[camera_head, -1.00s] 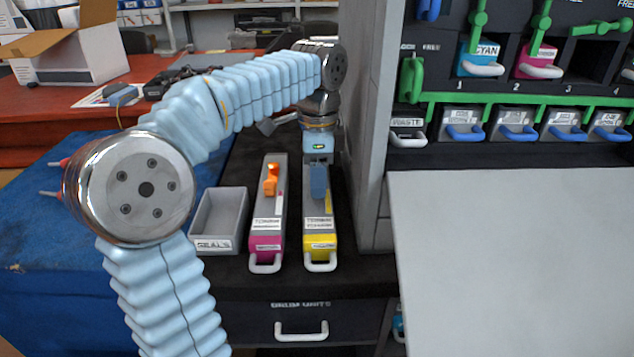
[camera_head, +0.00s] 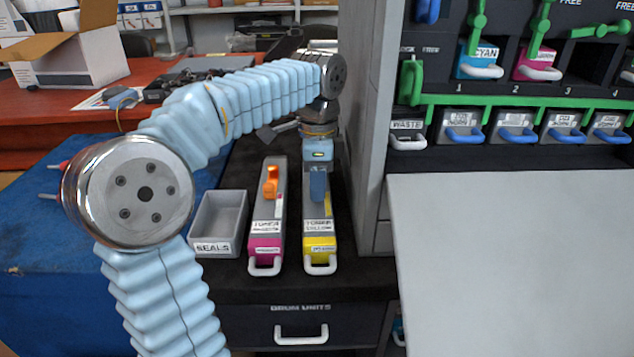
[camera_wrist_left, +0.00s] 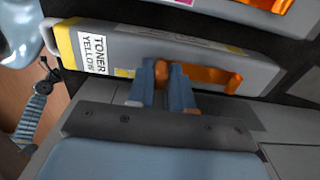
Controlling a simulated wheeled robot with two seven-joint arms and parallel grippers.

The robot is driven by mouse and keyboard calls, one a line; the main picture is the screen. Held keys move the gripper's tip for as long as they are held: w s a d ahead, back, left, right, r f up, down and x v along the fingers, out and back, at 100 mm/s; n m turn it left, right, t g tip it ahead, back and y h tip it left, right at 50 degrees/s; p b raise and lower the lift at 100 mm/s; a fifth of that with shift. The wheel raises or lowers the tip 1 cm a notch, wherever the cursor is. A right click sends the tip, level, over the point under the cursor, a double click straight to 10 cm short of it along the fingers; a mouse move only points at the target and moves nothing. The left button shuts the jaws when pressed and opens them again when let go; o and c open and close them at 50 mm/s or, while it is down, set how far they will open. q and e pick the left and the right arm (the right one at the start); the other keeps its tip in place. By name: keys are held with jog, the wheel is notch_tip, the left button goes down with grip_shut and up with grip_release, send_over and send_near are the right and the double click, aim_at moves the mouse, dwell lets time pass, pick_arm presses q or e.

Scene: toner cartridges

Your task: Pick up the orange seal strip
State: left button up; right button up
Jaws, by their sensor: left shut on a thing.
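The yellow toner cartridge (camera_head: 319,252) lies on the black top beside the magenta one, and its labelled body also fills the upper part of the left wrist view (camera_wrist_left: 95,52). Its orange seal strip (camera_wrist_left: 214,75) runs along the cartridge in the left wrist view, and it is hidden behind the gripper in the head view. My left gripper (camera_head: 318,186) reaches down over the yellow cartridge. In the left wrist view its blue fingers (camera_wrist_left: 164,84) are shut on the strip, with orange showing between and beside them. The strip appears to be still against the cartridge. My right gripper is not in view.
A magenta toner cartridge (camera_head: 265,245) with its own orange strip (camera_head: 271,182) lies just left. A grey bin labelled SEALS (camera_head: 219,246) stands further left. The printer's grey side wall (camera_head: 366,120) rises close on the right.

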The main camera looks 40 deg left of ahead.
pick_arm(q)
notch_tip(320, 180, up, 4)
jog(key=shift+d+f+p, duration=0.1)
jog(key=shift+f+p, duration=0.1)
jog(key=shift+p, duration=0.2)
jog(key=s+d+r+p, duration=0.2)
jog(key=s+d+r, duration=0.2)
jog(key=r, duration=0.3)
jog(key=s+d+r+p, duration=0.2)
jog(key=s+d+r, duration=0.2)
jog(key=s+r, duration=0.2)
jog(key=shift+s+d+r, duration=0.35)
jog(key=shift+d+r, duration=0.05)
jog(key=shift+r, duration=0.25)
